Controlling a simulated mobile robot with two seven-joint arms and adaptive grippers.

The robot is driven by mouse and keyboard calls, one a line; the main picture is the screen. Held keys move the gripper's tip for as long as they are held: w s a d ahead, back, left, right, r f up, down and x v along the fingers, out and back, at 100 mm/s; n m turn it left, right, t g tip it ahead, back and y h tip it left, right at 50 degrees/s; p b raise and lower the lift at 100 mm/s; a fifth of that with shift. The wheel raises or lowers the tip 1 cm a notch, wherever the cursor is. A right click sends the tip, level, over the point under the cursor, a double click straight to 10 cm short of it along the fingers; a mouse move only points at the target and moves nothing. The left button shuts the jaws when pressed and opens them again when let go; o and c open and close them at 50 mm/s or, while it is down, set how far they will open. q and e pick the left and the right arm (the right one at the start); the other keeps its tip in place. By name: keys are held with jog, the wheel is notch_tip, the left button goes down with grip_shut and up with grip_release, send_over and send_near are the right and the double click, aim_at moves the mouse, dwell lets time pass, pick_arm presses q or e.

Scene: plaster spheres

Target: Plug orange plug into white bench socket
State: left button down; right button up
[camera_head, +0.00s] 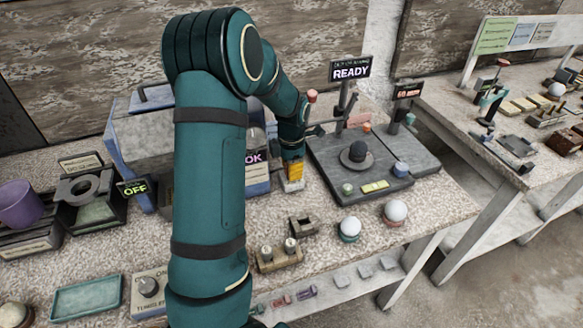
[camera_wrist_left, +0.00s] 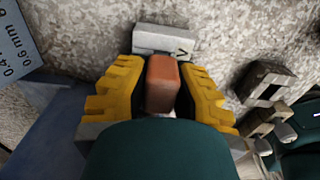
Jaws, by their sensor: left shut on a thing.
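The orange plug (camera_wrist_left: 161,84) is a small block between the yellow fingers of my left gripper (camera_wrist_left: 160,88) in the wrist view. The gripper is shut on it. The white bench socket (camera_wrist_left: 164,40), a pale block with a dark mark on its face, lies just beyond the plug, in line with it. I cannot tell whether the plug is in the socket or only close to it. In the head view my left gripper (camera_head: 293,170) points down at the bench, with the pale socket (camera_head: 291,187) right under its fingertips. The plug is hidden there. My right gripper is not in view.
A dark station with a READY sign (camera_head: 350,71) stands to the right. Two plaster spheres (camera_head: 350,227) (camera_head: 396,211) sit near the front edge. A dark bracket (camera_head: 302,226) and a brass block (camera_head: 278,257) lie in front. A blue machine (camera_head: 137,126) stands behind my arm.

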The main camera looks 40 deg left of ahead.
pick_arm(q)
jog(key=shift+f, duration=0.6)
jog(key=c, duration=0.9)
grip_release()
jog(key=shift+o, duration=0.2)
jog(key=shift+r, duration=0.1)
jog(key=shift+r+p, duration=1.65)
jog(key=shift+r, duration=0.3)
